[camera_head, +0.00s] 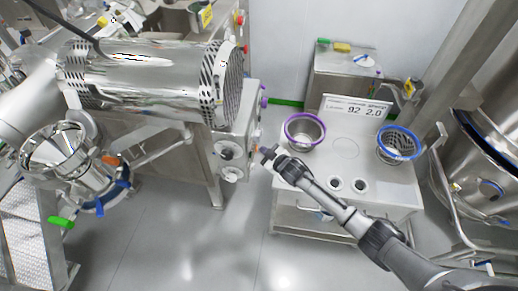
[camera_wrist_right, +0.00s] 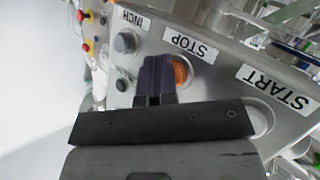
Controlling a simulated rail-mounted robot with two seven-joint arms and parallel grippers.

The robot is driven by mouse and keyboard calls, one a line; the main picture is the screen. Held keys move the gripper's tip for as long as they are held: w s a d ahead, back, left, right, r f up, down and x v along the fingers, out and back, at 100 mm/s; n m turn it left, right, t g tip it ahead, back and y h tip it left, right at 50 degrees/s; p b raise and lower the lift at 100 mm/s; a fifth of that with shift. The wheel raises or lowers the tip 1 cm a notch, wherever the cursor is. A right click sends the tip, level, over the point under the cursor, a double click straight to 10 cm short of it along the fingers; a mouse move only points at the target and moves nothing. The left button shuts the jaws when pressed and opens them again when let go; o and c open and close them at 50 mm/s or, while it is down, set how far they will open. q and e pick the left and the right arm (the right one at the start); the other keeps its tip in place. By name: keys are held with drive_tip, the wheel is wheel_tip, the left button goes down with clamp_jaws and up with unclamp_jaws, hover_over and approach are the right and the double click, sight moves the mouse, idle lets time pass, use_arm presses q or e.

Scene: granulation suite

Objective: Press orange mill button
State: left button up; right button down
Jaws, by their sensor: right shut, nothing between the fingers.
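The orange button (camera_wrist_right: 180,70) is on the mill's grey control panel, beside the STOP label (camera_wrist_right: 191,45) in the right wrist view. In the head view, a small orange spot (camera_head: 258,148) shows at the panel's right edge. My right gripper (camera_wrist_right: 157,72) is shut and empty, its dark fingertips right at the button and covering part of it. I cannot tell whether they touch it. In the head view my right gripper (camera_head: 267,152) reaches the side of the control box (camera_head: 234,130) from the right.
A grey button (camera_wrist_right: 125,42) by the INCH label and a pale START button (camera_wrist_right: 262,115) flank the orange one. In the head view, a steel table (camera_head: 345,195) with a purple-rimmed bowl (camera_head: 304,131) and blue-rimmed basket (camera_head: 399,145) stands right. The floor below is clear.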

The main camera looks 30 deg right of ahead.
drive_tip(key=shift+s+d+p, duration=0.45)
drive_tip(key=shift+s+d, duration=0.15)
drive_tip(key=shift+d, duration=0.05)
drive_tip(key=s+d+p, duration=0.2)
drive_tip(key=s+d, duration=0.1)
drive_tip(key=shift+s+d, duration=0.2)
drive_tip(key=shift+d, duration=0.1)
idle(0.4)
idle(0.4)
